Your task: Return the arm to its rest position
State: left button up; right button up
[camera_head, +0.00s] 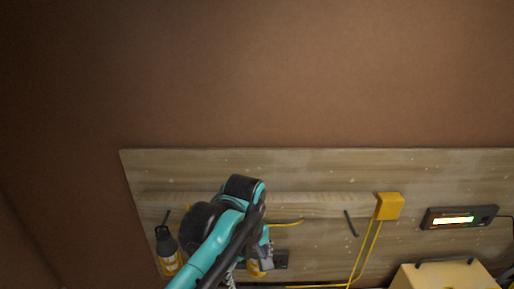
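A teal and black arm of mine (225,240) comes in from the bottom edge, a little left of the middle. I take it to be my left arm. It rises in front of the wooden board and bends at a dark joint near the board's upper part. My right arm and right gripper are not in view.
A wooden board (310,170) stands against a plain brown wall (300,70). A dark-topped bottle (166,246) is left of the arm. On the right are a yellow block (389,206) with cords, a lit black device (458,217) and a yellow case (443,277).

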pick_arm(q)
jog(key=s+a+f+m+t+b, duration=0.2)
jog(key=a+f+b, duration=0.3)
jog(key=f+b, duration=0.5)
jog(key=s+a+f+m+t+b, duration=0.2)
jog(key=a+f+b, duration=0.3)
jog(key=f+b, duration=0.6)
jog(key=s+a+f+m+t+b, duration=0.2)
jog(key=a+f+b, duration=0.4)
jog(key=f, duration=1.3)
jog(key=s+m+b, duration=0.1)
jog(key=m+b, duration=0.1)
jog(key=b, duration=0.2)
jog(key=shift+s+t, duration=0.2)
jog(key=shift+t, duration=0.1)
